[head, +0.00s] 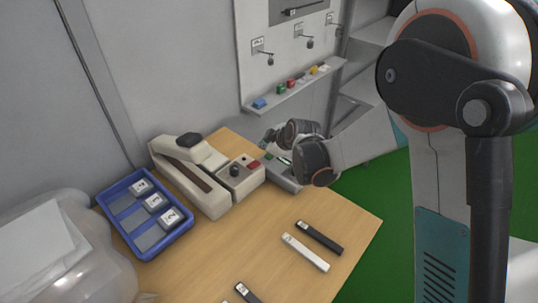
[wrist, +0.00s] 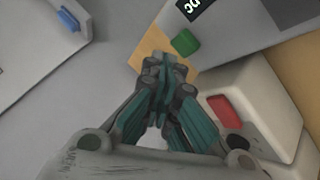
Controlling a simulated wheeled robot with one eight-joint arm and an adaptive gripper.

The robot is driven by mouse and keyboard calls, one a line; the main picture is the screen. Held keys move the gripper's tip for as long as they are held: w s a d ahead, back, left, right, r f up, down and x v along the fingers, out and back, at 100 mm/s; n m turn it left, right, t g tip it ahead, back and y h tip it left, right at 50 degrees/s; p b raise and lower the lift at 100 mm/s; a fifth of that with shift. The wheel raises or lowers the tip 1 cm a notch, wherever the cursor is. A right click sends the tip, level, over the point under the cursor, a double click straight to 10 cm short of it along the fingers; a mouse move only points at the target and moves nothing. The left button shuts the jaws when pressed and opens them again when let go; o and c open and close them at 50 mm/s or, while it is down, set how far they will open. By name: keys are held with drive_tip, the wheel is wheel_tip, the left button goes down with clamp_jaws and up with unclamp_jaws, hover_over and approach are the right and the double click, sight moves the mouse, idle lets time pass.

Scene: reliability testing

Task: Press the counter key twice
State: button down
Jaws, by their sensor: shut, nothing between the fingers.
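The counter is a grey box (head: 284,179) at the table's back edge, partly hidden by my arm in the head view. In the wrist view the counter (wrist: 240,38) shows a dark display with white digits, cut off at the top edge. A green key (wrist: 185,42) sits on it, near the display. My gripper (wrist: 164,62) is shut and empty, its teal fingers together. In the wrist view its tips appear just below and left of the green key; I cannot tell the height gap. In the head view my gripper (head: 272,143) is small and over the counter's far side.
Beside the counter stands a pale box with a black knob (head: 234,171) and a red button (wrist: 225,112). A lever press (head: 190,175) and a blue tray (head: 118,190) with labelled blocks are left. Dark and white bars (head: 305,252) lie in front. A panel with a ledge (head: 300,87) rises behind.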

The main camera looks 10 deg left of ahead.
sight(267, 156)
drive_tip(key=shift+r+p, duration=1.5)
drive_tip(key=shift+r, duration=1)
